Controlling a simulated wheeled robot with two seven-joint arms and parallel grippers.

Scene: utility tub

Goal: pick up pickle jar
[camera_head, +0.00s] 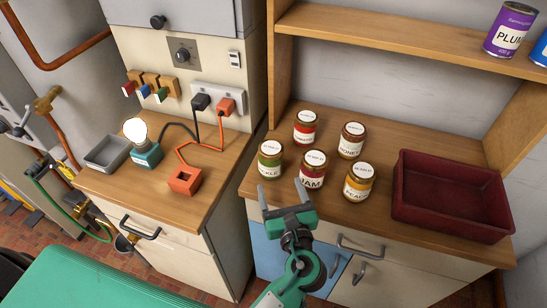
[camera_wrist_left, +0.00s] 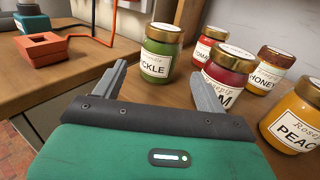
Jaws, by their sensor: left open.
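The pickle jar (camera_head: 270,160) is a glass jar with green contents, a white label and a gold lid. It stands upright at the left front of a group of jars on the wooden counter. In the left wrist view the pickle jar (camera_wrist_left: 161,53) is ahead of the jaws, between the two fingers' directions. My left gripper (camera_head: 284,198) is open and empty, just in front of the pickle and jam jars at the counter's front edge. It also shows in the left wrist view (camera_wrist_left: 160,86), apart from the pickle jar. My right gripper is not in view.
The jam jar (camera_head: 313,171) stands close to the gripper's right finger. Tomato (camera_head: 305,128), honey (camera_head: 352,140) and peach (camera_head: 358,182) jars surround it. A dark red tub (camera_head: 447,206) is at right. An orange block (camera_head: 184,180) is on the left counter. A shelf (camera_head: 400,35) hangs above.

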